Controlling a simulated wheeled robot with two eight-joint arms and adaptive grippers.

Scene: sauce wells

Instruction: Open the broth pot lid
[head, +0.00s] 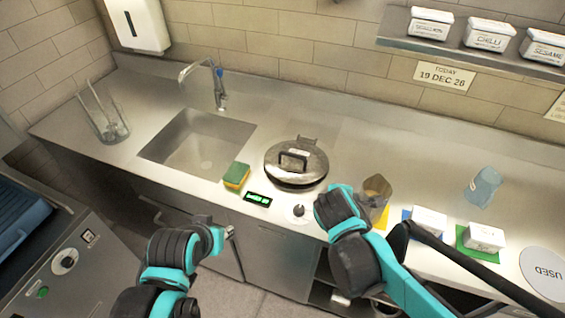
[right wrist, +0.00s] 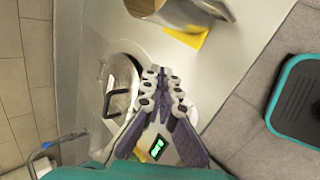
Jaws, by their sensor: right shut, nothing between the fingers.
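The broth pot is sunk in the counter, with its round steel lid (head: 312,166) seated on it. The lid's dark handle (head: 294,153) stands up, and its hinge is at the back. The lid also shows left of the fingers in the right wrist view (right wrist: 117,73). My right gripper (right wrist: 161,72) is shut and empty, beside the lid and apart from the handle in that view. In the head view its fingers are hidden by my right arm. My left gripper (head: 229,233) is low in front of the counter, too small to read its fingers.
A green display (head: 258,198) and a knob (head: 299,211) lie in front of the pot. A yellow-green sponge (head: 236,176) is by the sink (head: 197,142). A steel jug (head: 376,190) stands right of the pot on a yellow mat (right wrist: 190,38), with white tubs (head: 429,221) beyond.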

